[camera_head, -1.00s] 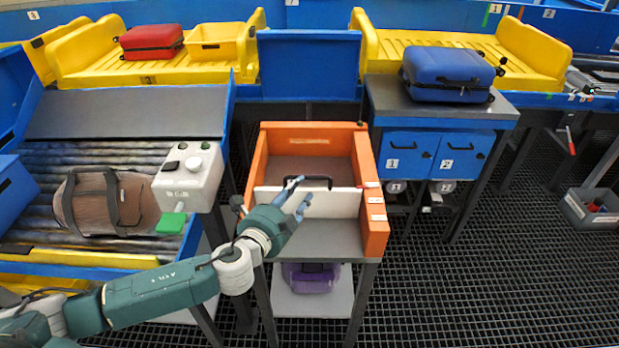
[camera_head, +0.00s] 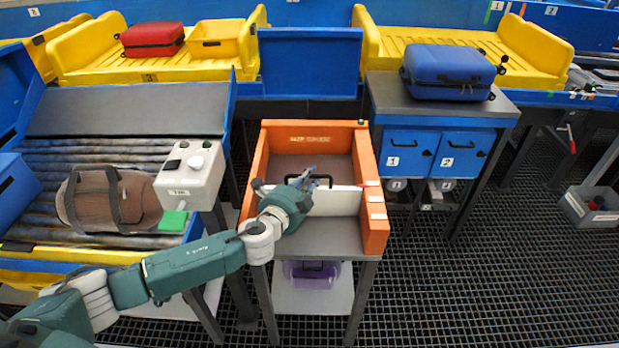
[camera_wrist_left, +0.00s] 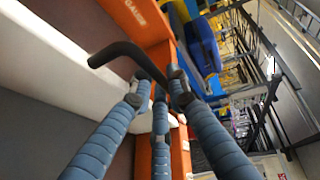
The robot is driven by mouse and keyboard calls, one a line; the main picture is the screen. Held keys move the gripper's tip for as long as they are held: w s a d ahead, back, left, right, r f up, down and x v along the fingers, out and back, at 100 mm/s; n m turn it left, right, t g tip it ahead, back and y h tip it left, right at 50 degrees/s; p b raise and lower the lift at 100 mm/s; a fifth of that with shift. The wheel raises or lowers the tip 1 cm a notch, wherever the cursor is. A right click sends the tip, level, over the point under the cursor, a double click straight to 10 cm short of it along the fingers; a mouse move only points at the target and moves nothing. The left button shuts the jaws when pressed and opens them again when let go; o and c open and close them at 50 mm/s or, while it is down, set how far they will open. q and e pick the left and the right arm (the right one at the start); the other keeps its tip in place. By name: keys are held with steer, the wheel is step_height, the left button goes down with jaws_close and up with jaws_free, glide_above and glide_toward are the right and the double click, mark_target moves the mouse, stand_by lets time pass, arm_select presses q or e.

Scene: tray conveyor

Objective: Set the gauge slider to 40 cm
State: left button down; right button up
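The orange-framed gauge (camera_head: 374,225) stands in the middle of the head view. Its white slider board (camera_head: 338,202) crosses the frame, and white labels (camera_head: 376,215) sit on the right rail. The slider's black handle (camera_head: 330,180) is partly hidden behind my left gripper (camera_head: 307,178). In the left wrist view, the bent black handle (camera_wrist_left: 118,50) runs to the fingertips of my left gripper (camera_wrist_left: 160,88). The fingertips are close around its end; whether they press on it I cannot tell. The label numbers are too small to read. My right gripper is out of view.
A grey control box (camera_head: 190,172) with a green pad stands left of the gauge, near a brown bag (camera_head: 105,198) on rollers. A cabinet (camera_head: 440,150) carrying a blue suitcase (camera_head: 447,72) stands to the right. A purple bag (camera_head: 312,274) lies on the shelf below.

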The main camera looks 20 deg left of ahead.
arm_select(q)
steer(key=s+d+p, duration=0.1)
steer(key=s+d, duration=0.2)
steer(key=s, duration=0.8)
steer(key=shift+s+d+f, duration=0.15)
steer(key=shift+s+d, duration=0.1)
steer(key=shift+s, duration=0.15)
steer(key=c, duration=1.7)
jaws_free()
steer(key=shift+s, duration=0.2)
steer(key=v, duration=1.2)
